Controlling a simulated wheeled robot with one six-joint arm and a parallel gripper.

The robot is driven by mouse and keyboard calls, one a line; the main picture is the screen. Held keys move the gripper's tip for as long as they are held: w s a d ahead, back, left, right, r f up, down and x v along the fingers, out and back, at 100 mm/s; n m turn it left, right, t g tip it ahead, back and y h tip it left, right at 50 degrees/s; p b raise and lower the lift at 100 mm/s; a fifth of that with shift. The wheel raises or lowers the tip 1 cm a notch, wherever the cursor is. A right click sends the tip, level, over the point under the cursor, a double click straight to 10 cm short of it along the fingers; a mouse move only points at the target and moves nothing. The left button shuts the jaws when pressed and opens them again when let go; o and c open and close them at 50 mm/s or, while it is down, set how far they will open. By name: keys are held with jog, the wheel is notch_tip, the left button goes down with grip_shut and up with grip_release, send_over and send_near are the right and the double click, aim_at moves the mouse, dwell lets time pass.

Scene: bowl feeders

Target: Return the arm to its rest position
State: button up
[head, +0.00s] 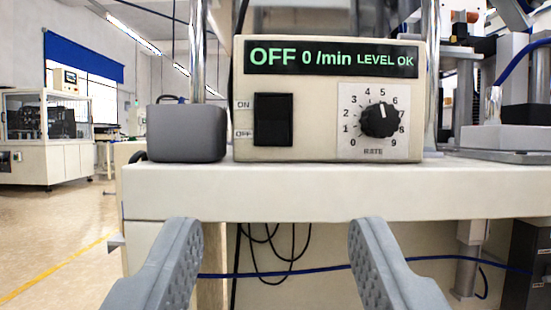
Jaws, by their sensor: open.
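My gripper (272,245) is in the lower part of the head view, its two grey fingers wide apart with nothing between them. It is in front of and below the edge of a pale bench (300,195). On the bench stands a beige control box (318,130) whose display (332,58) reads "OFF 0 /min LEVEL OK". A black ON/OFF rocker switch (273,120) is at its left. A black rate knob (380,120) on a 0 to 9 dial is at its right. The fingers appear apart from the box. The rest of my arm is not visible.
A grey block (187,132) sits left of the control box. Metal machinery (510,130) stands at the right of the bench. Black cables (275,255) and a blue hose (325,269) hang under the bench. Open floor (60,230) lies to the left, with a glazed machine (48,140) beyond.

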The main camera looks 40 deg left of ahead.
jog(key=s+a+r+m+t+h, duration=0.15)
jog(key=r+h, duration=0.35)
jog(key=r, duration=0.7)
jog(key=s+a+r+m+h, duration=0.15)
jog(key=r+h, duration=0.35)
jog(key=r, duration=0.7)
jog(key=s+a+r+m+g+h, duration=0.1)
jog(key=s+r, duration=0.4)
jog(key=s, duration=0.7)
jog(key=s+a+r+m+g+h, duration=0.1)
jog(key=s+a+r+m+h, duration=0.1)
jog(key=s, duration=1)
notch_tip(320, 180, up, 4)
jog(key=shift+s+a+f+m, duration=0.15)
jog(key=shift+s+a+m, duration=0.35)
jog(key=shift+a, duration=0.65)
jog(key=shift+w, duration=0.1)
